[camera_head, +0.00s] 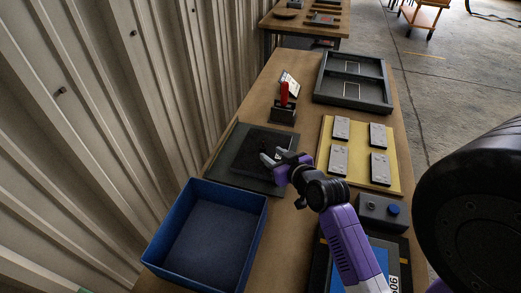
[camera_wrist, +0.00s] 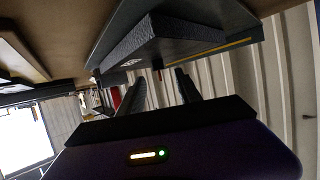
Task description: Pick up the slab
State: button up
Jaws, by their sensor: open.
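The slab (camera_head: 249,152) is a dark, flat block lying on a dark grey square mat (camera_head: 228,173) at the left of the table. It also shows in the wrist view as a speckled dark block (camera_wrist: 185,38), with one corner toward me. My gripper (camera_head: 273,156) is open, with its fingertips over or beside the right part of the slab; the arm hides part of that side. In the wrist view, my gripper's two fingers (camera_wrist: 160,80) are apart with nothing held between them. I cannot tell whether a fingertip touches the slab.
A blue open bin (camera_head: 205,235) stands in front of the mat. A red-handled clamp (camera_head: 284,105) stands behind it. A yellow board (camera_head: 360,155) with several grey plates lies to the right, near a button box (camera_head: 383,212). A dark tray (camera_head: 352,82) lies farther back. A corrugated wall runs along the left.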

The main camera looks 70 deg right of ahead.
aim_at(264, 148)
jog(key=p+x, duration=0.1)
jog(key=x, duration=0.3)
jog(key=shift+d+r, duration=0.1)
jog(key=shift+d, duration=0.2)
jog(key=shift+w+d+f, duration=0.3)
jog(key=shift+w, duration=0.1)
grip_shut()
